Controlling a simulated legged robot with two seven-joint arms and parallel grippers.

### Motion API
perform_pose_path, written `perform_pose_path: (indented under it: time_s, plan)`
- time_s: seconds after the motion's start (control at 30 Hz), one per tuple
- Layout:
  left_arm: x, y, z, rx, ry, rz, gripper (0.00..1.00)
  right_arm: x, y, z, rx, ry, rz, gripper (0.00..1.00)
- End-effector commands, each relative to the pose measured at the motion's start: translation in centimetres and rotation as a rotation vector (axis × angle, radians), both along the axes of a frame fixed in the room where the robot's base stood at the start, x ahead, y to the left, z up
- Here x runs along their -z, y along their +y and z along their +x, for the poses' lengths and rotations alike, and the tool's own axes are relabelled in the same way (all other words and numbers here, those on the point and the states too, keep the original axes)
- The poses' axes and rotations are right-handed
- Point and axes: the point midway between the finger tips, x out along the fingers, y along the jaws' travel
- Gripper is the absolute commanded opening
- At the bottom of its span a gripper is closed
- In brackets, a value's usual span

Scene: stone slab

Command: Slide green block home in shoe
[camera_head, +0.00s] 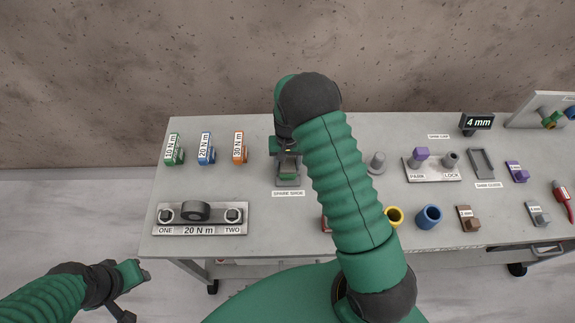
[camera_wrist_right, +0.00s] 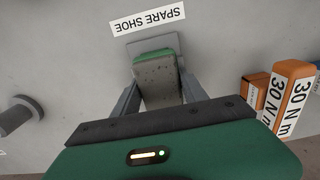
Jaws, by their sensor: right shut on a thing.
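The spare shoe (camera_head: 288,181) is a grey holder on the slab, behind its "SPARE SHOE" label. My right gripper (camera_head: 285,150) is directly over it, pointing down, and partly hides it. In the right wrist view my right gripper (camera_wrist_right: 157,92) is shut on the green block (camera_wrist_right: 155,55), which shows a green end and a grey, speckled face. The block lies at the shoe's grey plate (camera_wrist_right: 140,44); I cannot tell how far in it sits. My left gripper (camera_head: 130,275) is off the slab at the lower left; its jaws are unclear.
Green (camera_head: 174,150), blue (camera_head: 206,148) and orange (camera_head: 239,147) torque blocks stand left of the shoe. A 20 N m plate (camera_head: 200,230) lies in front of them. A grey peg (camera_head: 376,163) and PARK/LOCK plate (camera_head: 432,176) stand to the right. My right arm hides the middle.

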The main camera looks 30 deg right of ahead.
Motion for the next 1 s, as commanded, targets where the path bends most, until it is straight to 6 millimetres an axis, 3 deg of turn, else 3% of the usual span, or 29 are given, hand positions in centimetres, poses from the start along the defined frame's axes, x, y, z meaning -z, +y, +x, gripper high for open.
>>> perform_pose_path:
  time_s: [0.77,0.8,1.0]
  plan:
    - [0.31,0.0,0.0,0.0,0.0,0.0,0.36,-0.04,-0.7,1.1,0.0,-0.001,-0.001,0.0]
    - [0.31,0.0,0.0,0.0,0.0,0.0,0.36,-0.04,-0.7,1.1,0.0,-0.001,-0.001,0.53]
    - [0.31,0.0,0.0,0.0,0.0,0.0,0.36,-0.03,-0.68,1.06,0.0,0.0,0.0,0.76]
